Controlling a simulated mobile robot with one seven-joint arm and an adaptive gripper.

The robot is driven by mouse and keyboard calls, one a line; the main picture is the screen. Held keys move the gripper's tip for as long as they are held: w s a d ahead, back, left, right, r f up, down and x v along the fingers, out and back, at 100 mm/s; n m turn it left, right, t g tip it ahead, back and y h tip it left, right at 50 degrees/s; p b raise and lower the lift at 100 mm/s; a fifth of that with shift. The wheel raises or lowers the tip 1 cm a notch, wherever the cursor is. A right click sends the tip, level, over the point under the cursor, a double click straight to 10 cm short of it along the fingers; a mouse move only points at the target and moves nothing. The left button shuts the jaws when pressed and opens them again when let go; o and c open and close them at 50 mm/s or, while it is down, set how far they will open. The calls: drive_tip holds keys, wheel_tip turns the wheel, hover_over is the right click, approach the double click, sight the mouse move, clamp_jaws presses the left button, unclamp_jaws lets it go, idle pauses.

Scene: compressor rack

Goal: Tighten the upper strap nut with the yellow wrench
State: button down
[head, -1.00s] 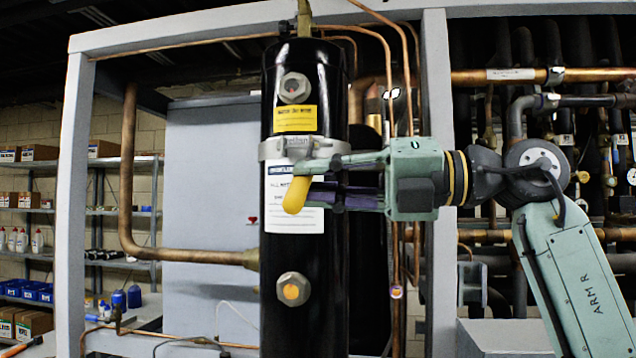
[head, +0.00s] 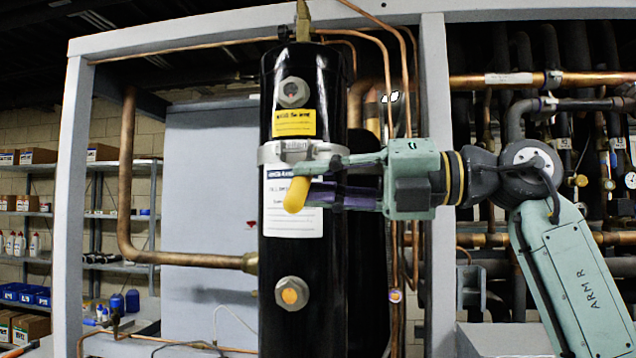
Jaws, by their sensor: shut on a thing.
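A tall black cylinder (head: 282,258) stands upright in the grey frame, with a metal strap (head: 272,153) around its upper part. The strap's clamp (head: 295,146) shows at the front; I cannot make out its nut clearly. My gripper (head: 312,186) reaches in from the right, just below the strap. It is shut on the yellow wrench (head: 296,196), whose yellow end sticks out past the fingers, tilted down to the left. The rest of the wrench is hidden by the fingers and I cannot see whether its head touches a nut.
A hex fitting (head: 292,92) sits above the strap and another (head: 292,292) below. Thin copper pipes (head: 405,80) run down close behind my gripper. A thick copper pipe (head: 128,190) bends at the left. Shelves (head: 122,215) stand at the far left.

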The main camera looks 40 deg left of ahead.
drive_tip(key=shift+w+a+r, duration=0.6)
drive_tip(key=shift+w+r, duration=0.1)
drive_tip(key=shift+w, duration=0.2)
idle(2.4)
